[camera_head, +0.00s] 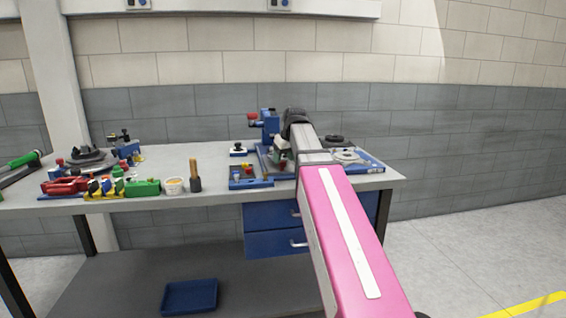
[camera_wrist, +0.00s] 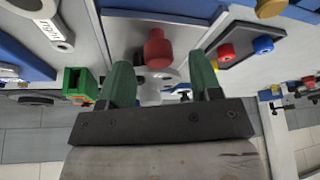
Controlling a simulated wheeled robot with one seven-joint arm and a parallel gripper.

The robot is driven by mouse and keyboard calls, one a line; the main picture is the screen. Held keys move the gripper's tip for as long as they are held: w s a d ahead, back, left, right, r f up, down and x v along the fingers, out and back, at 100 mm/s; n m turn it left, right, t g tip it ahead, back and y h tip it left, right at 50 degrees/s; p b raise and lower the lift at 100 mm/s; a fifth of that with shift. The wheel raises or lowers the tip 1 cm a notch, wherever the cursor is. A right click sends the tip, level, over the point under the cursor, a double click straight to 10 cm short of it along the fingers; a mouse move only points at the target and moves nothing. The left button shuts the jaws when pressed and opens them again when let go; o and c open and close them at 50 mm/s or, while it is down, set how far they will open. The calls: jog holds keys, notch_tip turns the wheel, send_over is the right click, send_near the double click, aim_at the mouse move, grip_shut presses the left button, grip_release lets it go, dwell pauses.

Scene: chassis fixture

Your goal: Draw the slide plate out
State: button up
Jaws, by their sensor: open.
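In the wrist view, a red knob (camera_wrist: 157,48) stands on a light grey plate (camera_wrist: 122,35), which looks like the slide plate. My gripper (camera_wrist: 162,78) has two green fingers spread apart, with nothing between their tips. The knob appears just beyond the fingertips, roughly centred between them; I cannot tell the remaining gap. In the head view, my arm reaches over the fixture at the right part of the bench and hides much of it and most of my gripper.
In the wrist view, a dark plate with a red knob (camera_wrist: 226,52) and a blue knob (camera_wrist: 263,45) lies to the right. A green block (camera_wrist: 78,82) is at left. In the head view, a blue tray (camera_head: 243,183) sits left of my arm, with drawers (camera_head: 270,243) below the bench.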

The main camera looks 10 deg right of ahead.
jog(key=v, duration=0.8)
jog(key=shift+s+r, duration=0.1)
jog(key=shift+s, duration=0.1)
